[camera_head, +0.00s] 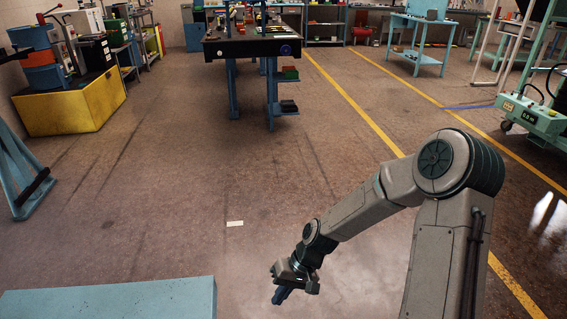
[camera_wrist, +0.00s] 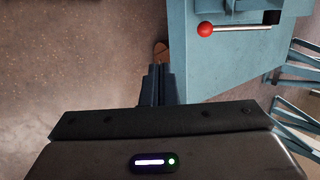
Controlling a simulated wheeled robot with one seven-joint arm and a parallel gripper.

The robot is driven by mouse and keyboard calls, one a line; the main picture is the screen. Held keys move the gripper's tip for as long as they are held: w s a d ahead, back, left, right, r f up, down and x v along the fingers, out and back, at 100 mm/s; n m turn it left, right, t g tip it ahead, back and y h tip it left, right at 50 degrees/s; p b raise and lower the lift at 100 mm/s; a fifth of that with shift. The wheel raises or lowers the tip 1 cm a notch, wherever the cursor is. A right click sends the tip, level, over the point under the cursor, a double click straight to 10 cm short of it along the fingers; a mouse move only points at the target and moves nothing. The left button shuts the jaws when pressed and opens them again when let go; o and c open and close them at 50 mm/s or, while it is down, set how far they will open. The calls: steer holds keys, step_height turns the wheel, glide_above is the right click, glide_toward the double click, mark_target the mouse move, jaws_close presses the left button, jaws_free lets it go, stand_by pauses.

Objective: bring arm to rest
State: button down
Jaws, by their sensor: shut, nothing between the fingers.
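My gripper (camera_head: 281,295) hangs low over the floor in the head view, at the end of my bent arm, pointing down. In the wrist view my gripper (camera_wrist: 158,72) shows its two dark fingers close together with nothing between them. It is apart from the blue furniture around it.
A blue surface (camera_head: 110,300) lies at the bottom left. A lever with a red knob (camera_wrist: 206,29) is on blue equipment beside my gripper. A workbench (camera_head: 252,47) stands ahead, a yellow bin (camera_head: 70,108) at the left, a green machine (camera_head: 533,116) at the right. The middle floor is clear.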

steer(key=s+d+r+m+t+h+p, duration=0.1)
steer(key=d+r+p, duration=0.4)
steer(key=r, duration=0.9)
steer(key=s+d+r+t+h+p, duration=0.2)
steer(key=s+d+r+p, duration=0.4)
steer(key=r, duration=0.8)
steer(key=s+d+r+m+t+h+p, duration=0.1)
steer(key=s+d+r+p, duration=0.3)
steer(key=r+p, duration=0.4)
step_height(320, 180, up, 7)
steer(key=shift+d+f+m+t+h, duration=0.1)
steer(key=shift+d+m+t+h, duration=0.2)
steer(key=shift+d+t+h, duration=0.5)
